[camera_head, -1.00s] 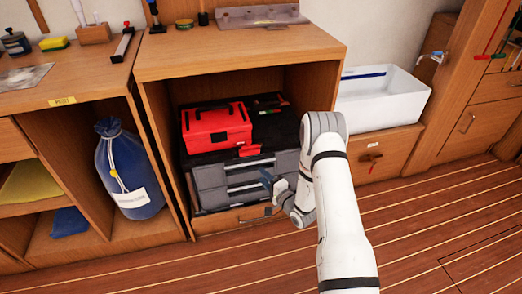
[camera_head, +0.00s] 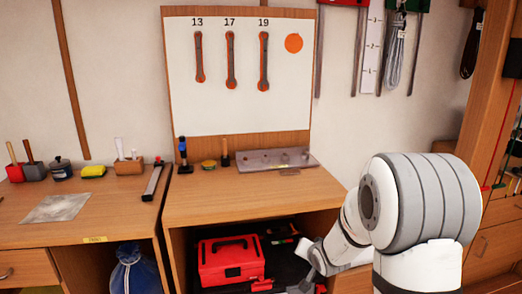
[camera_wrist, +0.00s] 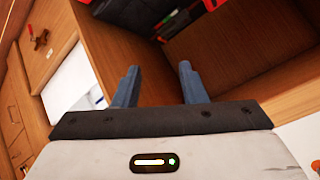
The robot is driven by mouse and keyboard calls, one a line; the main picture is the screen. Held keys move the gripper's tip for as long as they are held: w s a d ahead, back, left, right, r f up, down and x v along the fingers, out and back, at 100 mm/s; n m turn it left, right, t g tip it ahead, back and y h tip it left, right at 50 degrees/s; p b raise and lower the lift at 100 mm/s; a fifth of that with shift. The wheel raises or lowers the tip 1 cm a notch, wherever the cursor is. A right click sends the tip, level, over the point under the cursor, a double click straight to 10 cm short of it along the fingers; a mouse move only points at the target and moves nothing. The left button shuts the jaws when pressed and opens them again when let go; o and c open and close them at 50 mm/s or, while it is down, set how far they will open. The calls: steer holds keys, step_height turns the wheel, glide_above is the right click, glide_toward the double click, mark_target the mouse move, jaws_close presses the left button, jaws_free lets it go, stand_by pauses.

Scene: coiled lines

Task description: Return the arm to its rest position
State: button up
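My arm (camera_head: 415,205) rises at the right of the head view, bent, with its large white-and-grey joint close to the camera. In the head view the arm reaches down toward the cabinet opening, and the fingertips cannot be made out there. In the wrist view my gripper (camera_wrist: 158,85) shows two blue-grey fingers standing apart, with nothing between them. The gripper is open and empty. Beyond the fingers is the wooden inside of the cabinet (camera_wrist: 240,55).
A red toolbox (camera_head: 230,261) sits in the cabinet beside my arm. The wooden worktop (camera_head: 225,195) carries a metal plate (camera_head: 275,160) and small tools. Above is a white board (camera_head: 240,110) with several wrench shapes. Coiled line (camera_head: 394,60) hangs at upper right.

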steer(key=s+d+r+n+g+h+p, duration=0.25)
steer(key=s+r+p, duration=0.35)
steer(key=s+r, duration=0.8)
steer(key=s+a+r+n+g+p, duration=0.1)
steer(key=s+r+g+p, duration=0.1)
steer(key=s+r, duration=0.3)
steer(key=s+r+n+g+y+p, duration=0.1)
steer(key=s+r+g+p, duration=0.2)
steer(key=s, duration=0.9)
step_height(320, 180, up, 2)
steer(key=shift+s+a+r+p, duration=0.1)
steer(key=shift+s+a+p, duration=0.1)
steer(key=shift+a+p, duration=0.25)
